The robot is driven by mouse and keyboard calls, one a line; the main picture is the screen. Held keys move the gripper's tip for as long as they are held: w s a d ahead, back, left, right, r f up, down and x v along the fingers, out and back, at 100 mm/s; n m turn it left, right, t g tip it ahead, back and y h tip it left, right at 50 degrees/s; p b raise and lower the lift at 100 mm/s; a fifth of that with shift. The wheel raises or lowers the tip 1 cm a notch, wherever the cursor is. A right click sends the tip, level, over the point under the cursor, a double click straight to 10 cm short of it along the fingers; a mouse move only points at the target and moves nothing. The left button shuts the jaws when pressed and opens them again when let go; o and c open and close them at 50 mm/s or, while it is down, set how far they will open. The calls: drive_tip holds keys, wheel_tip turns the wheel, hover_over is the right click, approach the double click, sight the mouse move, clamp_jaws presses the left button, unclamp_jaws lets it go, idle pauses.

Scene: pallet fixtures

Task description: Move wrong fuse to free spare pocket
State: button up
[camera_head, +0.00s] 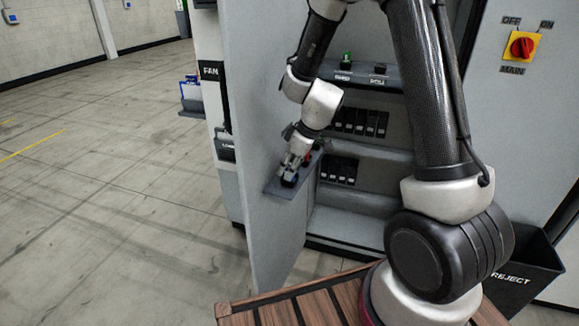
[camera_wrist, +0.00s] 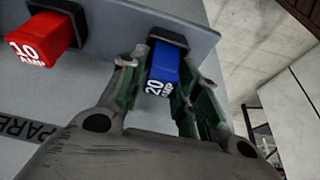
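A blue 20 AMP fuse (camera_wrist: 162,72) sits in a black pocket (camera_wrist: 168,42) on a grey shelf plate. My gripper (camera_wrist: 172,80) is around it, one finger on each side; the fingers look open, with contact hard to judge. A red 10 AMP fuse (camera_wrist: 42,38) sits in another black pocket to the left. A partly cut-off label reading "PARE" (camera_wrist: 28,129) is on the plate near my gripper. In the head view my gripper (camera_head: 290,170) is at the small grey shelf (camera_head: 283,191) on the cabinet door; the fuses are mostly hidden there.
The open cabinet door (camera_head: 255,120) stands left of the cabinet. A REJECT bin (camera_head: 525,268) stands at right. A red rotary switch (camera_head: 522,47) is on the right panel. The left floor is clear.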

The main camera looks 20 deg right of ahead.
drive_tip(key=shift+o, duration=0.8)
drive_tip(key=shift+r, duration=0.25)
drive_tip(key=v, duration=1.2)
drive_tip(key=s+d+r+m+h, duration=0.1)
drive_tip(key=s+d+r+m, duration=0.2)
drive_tip(key=s, duration=0.5)
drive_tip(key=s+d+r+m+t+h, duration=0.1)
drive_tip(key=s+d+r+m, duration=0.2)
drive_tip(key=s, duration=0.4)
drive_tip(key=s+d+r+m+h, duration=0.1)
drive_tip(key=s+d+r+m, duration=0.2)
drive_tip(key=s+d+r, duration=0.2)
drive_tip(key=s+r, duration=0.1)
drive_tip(key=s, duration=0.2)
drive_tip(key=shift+s+d+m, duration=0.2)
drive_tip(key=shift+s+m, duration=0.15)
drive_tip(key=shift+m, duration=0.05)
